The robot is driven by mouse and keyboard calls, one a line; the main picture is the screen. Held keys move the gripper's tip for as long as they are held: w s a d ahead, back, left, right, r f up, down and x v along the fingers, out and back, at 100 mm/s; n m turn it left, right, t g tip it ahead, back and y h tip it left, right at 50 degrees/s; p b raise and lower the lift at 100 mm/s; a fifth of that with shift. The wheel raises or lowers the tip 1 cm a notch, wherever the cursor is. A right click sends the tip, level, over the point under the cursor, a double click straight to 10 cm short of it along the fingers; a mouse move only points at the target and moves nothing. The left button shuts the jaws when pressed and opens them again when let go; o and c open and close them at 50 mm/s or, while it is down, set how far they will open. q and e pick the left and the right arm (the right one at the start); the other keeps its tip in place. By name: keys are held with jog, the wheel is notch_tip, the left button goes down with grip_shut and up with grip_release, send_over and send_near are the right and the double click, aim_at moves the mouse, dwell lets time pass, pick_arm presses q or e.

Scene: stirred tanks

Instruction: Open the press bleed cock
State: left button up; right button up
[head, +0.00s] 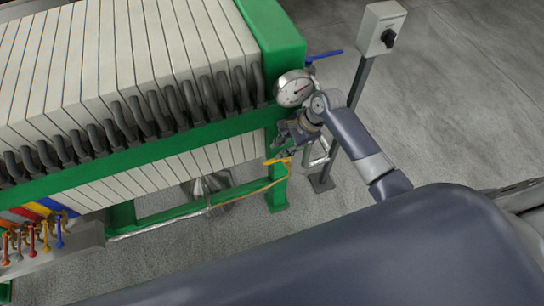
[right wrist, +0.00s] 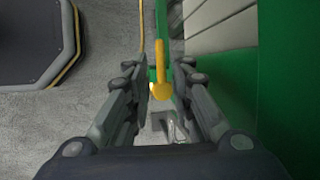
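A yellow lever handle (head: 277,161), which looks like the bleed cock, sits by the end post of the green-framed press (head: 285,30), below the round gauge (head: 294,88). My right gripper (head: 284,146) is just above the yellow handle, pointing down at it. In the right wrist view, the yellow handle (right wrist: 161,72) lies between the two spread fingers of my right gripper (right wrist: 158,70), with a gap visible on each side. The gripper looks open and holds nothing. The valve body is mostly hidden. My left gripper is not in view.
A blue lever (head: 325,55) sticks out beside the gauge. A grey switch box (head: 381,28) stands on a post to the right. Several coloured small taps (head: 32,238) hang over a trough at the lower left. Open concrete floor lies at the right.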

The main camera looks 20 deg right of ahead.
aim_at(270, 161)
jog(key=b+x, duration=0.1)
jog(key=x, duration=0.7)
jog(key=shift+f, duration=0.15)
grip_shut()
